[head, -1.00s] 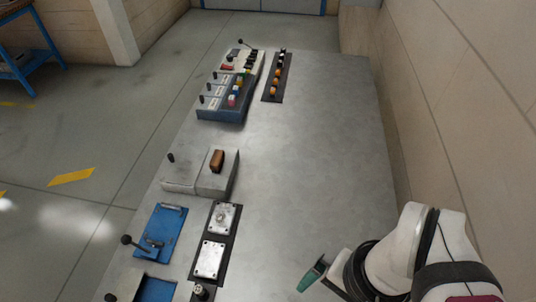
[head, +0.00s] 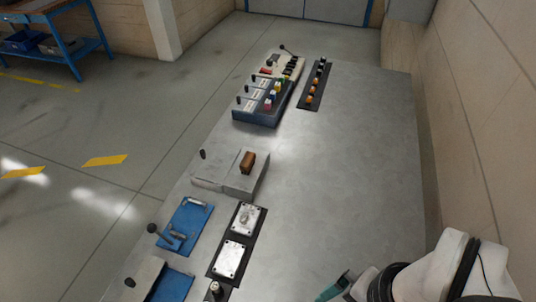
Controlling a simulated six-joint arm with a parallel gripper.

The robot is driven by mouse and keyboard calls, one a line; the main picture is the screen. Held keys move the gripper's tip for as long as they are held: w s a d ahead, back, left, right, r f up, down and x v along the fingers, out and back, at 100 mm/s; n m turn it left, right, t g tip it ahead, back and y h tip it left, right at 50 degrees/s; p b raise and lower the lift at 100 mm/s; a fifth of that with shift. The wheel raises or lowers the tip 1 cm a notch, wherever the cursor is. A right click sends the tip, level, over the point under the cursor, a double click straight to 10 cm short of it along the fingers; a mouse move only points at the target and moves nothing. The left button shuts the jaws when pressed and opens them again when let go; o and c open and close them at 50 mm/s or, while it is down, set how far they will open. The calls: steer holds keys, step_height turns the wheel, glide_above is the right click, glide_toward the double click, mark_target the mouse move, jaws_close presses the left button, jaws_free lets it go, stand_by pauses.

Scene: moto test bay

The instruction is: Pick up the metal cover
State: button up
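Two square silver metal plates, either of which may be the metal cover, lie on a black strip on the bench in the head view. The far plate (head: 246,219) has a raised knob in its middle. The near plate (head: 230,259) looks flat, with small dark marks at its corners. My gripper (head: 335,288) is at the bottom edge, to the right of both plates and apart from them. One teal finger shows; its opening is too hidden to judge, and I see nothing held.
A grey box with a brown block (head: 248,162) stands beyond the plates. Blue fixtures (head: 187,226) with dark-knobbed levers lie left of them. A blue-grey panel (head: 262,112) and a black strip of small parts (head: 315,85) are farther back. The bench (head: 340,170) is bare on the right.

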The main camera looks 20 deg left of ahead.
steer(key=w+a+r+n, duration=0.2)
steer(key=w+a, duration=0.1)
steer(key=w, duration=0.5)
steer(key=n+h, duration=0.2)
steer(key=n, duration=0.2)
glide_above(246, 218)
step_height(246, 218, down, 8)
steer(key=r, duration=0.1)
step_height(246, 218, down, 16)
steer(key=shift+f, duration=0.15)
steer(key=c, duration=1.4)
steer(key=shift+c, duration=0.2)
